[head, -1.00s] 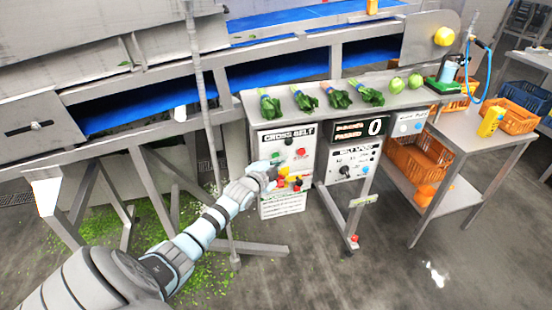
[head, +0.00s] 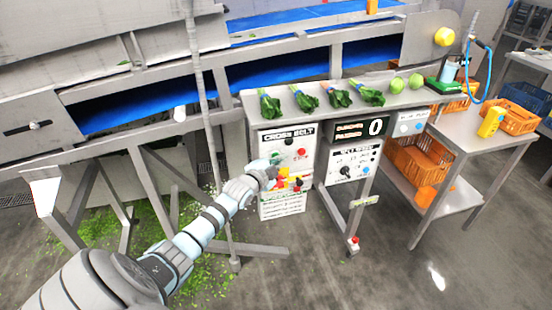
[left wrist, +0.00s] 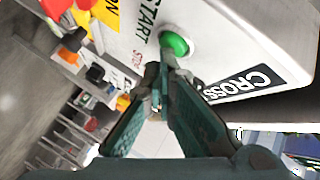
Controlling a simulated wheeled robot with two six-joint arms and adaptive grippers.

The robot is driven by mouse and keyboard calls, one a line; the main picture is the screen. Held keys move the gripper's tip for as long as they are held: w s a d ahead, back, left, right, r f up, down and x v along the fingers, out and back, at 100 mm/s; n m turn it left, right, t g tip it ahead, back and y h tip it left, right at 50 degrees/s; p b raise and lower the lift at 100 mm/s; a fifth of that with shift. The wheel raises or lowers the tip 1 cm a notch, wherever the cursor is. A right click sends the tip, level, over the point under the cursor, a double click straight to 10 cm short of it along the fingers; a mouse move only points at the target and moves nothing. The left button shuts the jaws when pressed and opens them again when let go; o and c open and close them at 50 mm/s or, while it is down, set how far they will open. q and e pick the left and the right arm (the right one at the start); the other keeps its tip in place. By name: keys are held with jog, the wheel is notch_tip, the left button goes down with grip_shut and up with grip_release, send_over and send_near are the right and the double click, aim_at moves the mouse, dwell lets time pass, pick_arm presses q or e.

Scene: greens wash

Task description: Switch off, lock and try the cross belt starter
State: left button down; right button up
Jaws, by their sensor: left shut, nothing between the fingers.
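The cross belt starter box (head: 286,139) is a pale panel under the steel bench, labelled CROSS BELT. A black knob (head: 289,141) and a red button (head: 302,153) show on its face. My left gripper (head: 276,160) is at the box's left side, shut and empty. In the left wrist view my fingertips (left wrist: 164,70) point at the green START button (left wrist: 175,43); I cannot tell whether they touch it. Red and yellow parts (head: 290,178) sit lower on the box, partly behind the gripper. My right gripper is not in view.
Greens lie on the bench (head: 330,112) above. A steel post (head: 204,100) stands to the left, near my arm. Blue conveyor belts run behind.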

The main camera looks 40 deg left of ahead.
pick_arm(q)
jog(key=shift+w+a+b, duration=0.15)
jog(key=shift+a+b, duration=0.05)
jog(key=shift+b, duration=0.15)
dwell(0.3)
jog(key=s+d+p, duration=0.1)
jog(key=p, duration=0.2)
jog(key=shift+d, duration=0.2)
dwell(0.4)
dwell(0.7)
